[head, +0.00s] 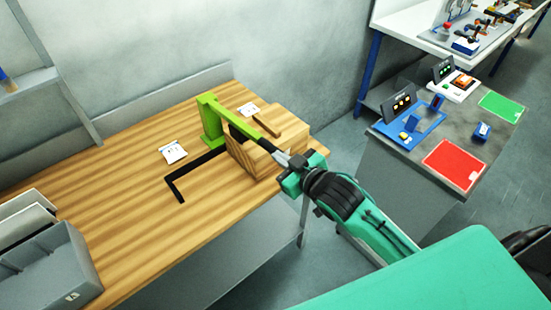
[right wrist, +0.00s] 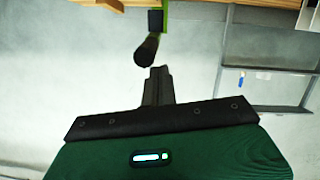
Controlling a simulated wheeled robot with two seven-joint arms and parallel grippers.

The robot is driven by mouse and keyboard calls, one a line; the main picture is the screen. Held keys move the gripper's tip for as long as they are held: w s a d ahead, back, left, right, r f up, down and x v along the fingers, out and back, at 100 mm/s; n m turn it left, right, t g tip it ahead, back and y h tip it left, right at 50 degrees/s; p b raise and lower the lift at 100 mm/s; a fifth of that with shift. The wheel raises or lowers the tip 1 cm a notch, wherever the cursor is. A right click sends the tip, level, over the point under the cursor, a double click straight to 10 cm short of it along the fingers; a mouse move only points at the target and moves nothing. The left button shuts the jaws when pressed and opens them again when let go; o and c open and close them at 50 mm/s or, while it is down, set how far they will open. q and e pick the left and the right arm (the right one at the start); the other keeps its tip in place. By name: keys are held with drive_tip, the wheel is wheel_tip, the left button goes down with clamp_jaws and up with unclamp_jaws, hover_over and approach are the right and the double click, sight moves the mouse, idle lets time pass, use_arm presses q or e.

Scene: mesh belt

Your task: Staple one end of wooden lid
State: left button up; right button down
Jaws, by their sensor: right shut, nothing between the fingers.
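A green stapler (head: 212,125) stands on the wooden table (head: 120,185) with its long arm reaching right over a wooden box (head: 255,158). The arm's black handle end (right wrist: 146,50) shows in the right wrist view, just beyond my fingertips. The wooden lid cannot be told clearly from the box top; a darker wooden strip (head: 267,126) lies there. My right gripper (head: 284,158) is shut and empty, with its fingertips close to the handle end at the box's near right corner. In the right wrist view the shut fingers (right wrist: 158,84) look apart from the handle. My left gripper is out of view.
White cards (head: 173,152) lie on the table, with a black L-shaped mark (head: 174,188) left of the box. Grey bins (head: 45,265) stand at the table's left end. A grey bench (head: 410,160) with red and green mats is at right. The table's middle is clear.

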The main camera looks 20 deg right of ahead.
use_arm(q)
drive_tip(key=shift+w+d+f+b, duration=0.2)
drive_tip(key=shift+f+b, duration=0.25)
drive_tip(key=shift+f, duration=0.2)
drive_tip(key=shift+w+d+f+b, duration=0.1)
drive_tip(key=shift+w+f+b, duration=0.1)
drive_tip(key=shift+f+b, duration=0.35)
use_arm(e)
drive_tip(key=v, duration=0.6)
drive_tip(key=shift+s+d, duration=0.3)
drive_tip(key=shift+d, duration=0.1)
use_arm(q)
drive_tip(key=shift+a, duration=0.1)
